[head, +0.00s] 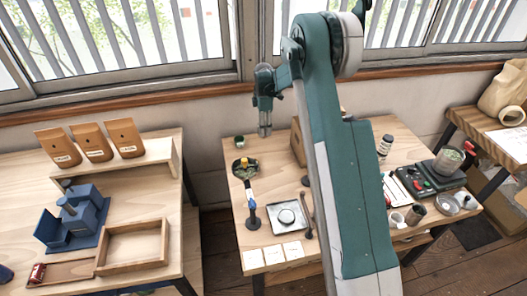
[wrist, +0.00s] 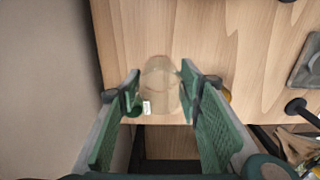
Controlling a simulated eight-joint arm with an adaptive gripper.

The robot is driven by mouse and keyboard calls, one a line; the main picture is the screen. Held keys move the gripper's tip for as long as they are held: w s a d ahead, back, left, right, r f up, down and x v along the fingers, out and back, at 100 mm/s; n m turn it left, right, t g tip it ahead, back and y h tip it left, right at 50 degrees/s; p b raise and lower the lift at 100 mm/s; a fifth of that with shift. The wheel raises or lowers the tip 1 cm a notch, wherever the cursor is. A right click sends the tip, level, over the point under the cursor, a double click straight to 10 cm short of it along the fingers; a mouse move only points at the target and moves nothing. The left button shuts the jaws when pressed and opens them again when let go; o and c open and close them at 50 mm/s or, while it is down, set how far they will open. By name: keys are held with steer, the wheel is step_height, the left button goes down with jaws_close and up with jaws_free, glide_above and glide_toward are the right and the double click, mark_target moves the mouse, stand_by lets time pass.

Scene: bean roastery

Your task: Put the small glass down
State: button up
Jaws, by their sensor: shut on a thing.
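The small glass (wrist: 160,82) is clear and faintly tinted, and it sits between the two green fingers of my gripper (wrist: 160,80) in the wrist view. The fingers are shut on its sides. The wood of the table (wrist: 215,30) shows through and around it. In the head view my gripper (head: 265,130) points down above the back left part of the middle table (head: 228,160). The glass is hard to make out there. The gap between the glass and the tabletop cannot be told exactly.
A small green-topped jar (head: 239,142) stands near the back left corner, close to my gripper. A dark dish (head: 245,168), a black-based tool (head: 252,220) and a scale (head: 287,216) stand nearer the front. My arm hides the table's middle. A wall rises behind.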

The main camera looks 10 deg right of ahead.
steer(key=shift+f, duration=0.1)
steer(key=shift+f, duration=3)
steer(key=shift+f+b, duration=0.35)
steer(key=shift+f, duration=1.55)
steer(key=shift+f, duration=0.2)
steer(key=o, duration=1)
steer(key=shift+c, duration=0.2)
steer(key=shift+r, duration=0.15)
step_height(320, 180, up, 12)
steer(key=shift+r+p, duration=0.1)
steer(key=shift+p, duration=0.3)
